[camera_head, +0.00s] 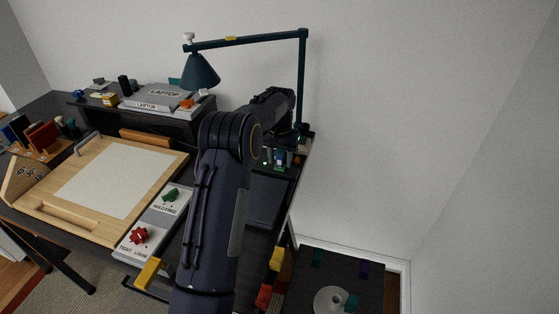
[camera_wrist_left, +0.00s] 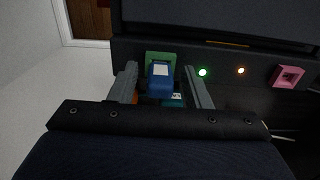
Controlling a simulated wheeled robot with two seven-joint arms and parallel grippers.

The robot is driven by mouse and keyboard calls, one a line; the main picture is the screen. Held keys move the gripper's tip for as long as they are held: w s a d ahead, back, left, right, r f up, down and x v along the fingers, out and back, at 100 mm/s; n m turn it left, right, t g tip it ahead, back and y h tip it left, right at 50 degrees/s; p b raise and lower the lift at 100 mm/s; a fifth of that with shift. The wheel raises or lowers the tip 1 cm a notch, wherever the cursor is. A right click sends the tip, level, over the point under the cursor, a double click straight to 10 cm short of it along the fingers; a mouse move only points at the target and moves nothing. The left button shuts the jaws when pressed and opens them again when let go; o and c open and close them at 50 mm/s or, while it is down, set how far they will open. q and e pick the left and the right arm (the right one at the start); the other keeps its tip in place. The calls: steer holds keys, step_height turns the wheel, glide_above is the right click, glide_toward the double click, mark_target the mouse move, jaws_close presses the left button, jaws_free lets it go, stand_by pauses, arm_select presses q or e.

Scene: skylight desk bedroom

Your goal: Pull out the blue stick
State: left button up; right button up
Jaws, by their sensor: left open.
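The blue stick (camera_wrist_left: 161,79), with a pale label patch, sits in a green-framed socket (camera_wrist_left: 160,55) on a dark panel in the left wrist view. My left gripper (camera_wrist_left: 160,72) is open, with one grey finger on each side of the stick and small gaps showing. In the head view, the stick (camera_head: 279,159) appears small and partly hidden under my left gripper (camera_head: 281,150), at the back right corner of the desk. My right gripper is in neither view.
A green light (camera_wrist_left: 202,72), an orange light (camera_wrist_left: 241,70) and a pink socket (camera_wrist_left: 288,76) lie right of the stick. The lamp post (camera_head: 303,80) stands close behind my left arm. A drawing board (camera_head: 70,207) and a panel with knobs (camera_head: 153,222) are to the left.

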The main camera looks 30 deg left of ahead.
mark_target(280, 154)
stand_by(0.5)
arm_select(q)
jaws_close()
steer(key=shift+r, duration=0.15)
steer(key=shift+r+p, duration=0.85)
steer(key=shift+r, duration=2)
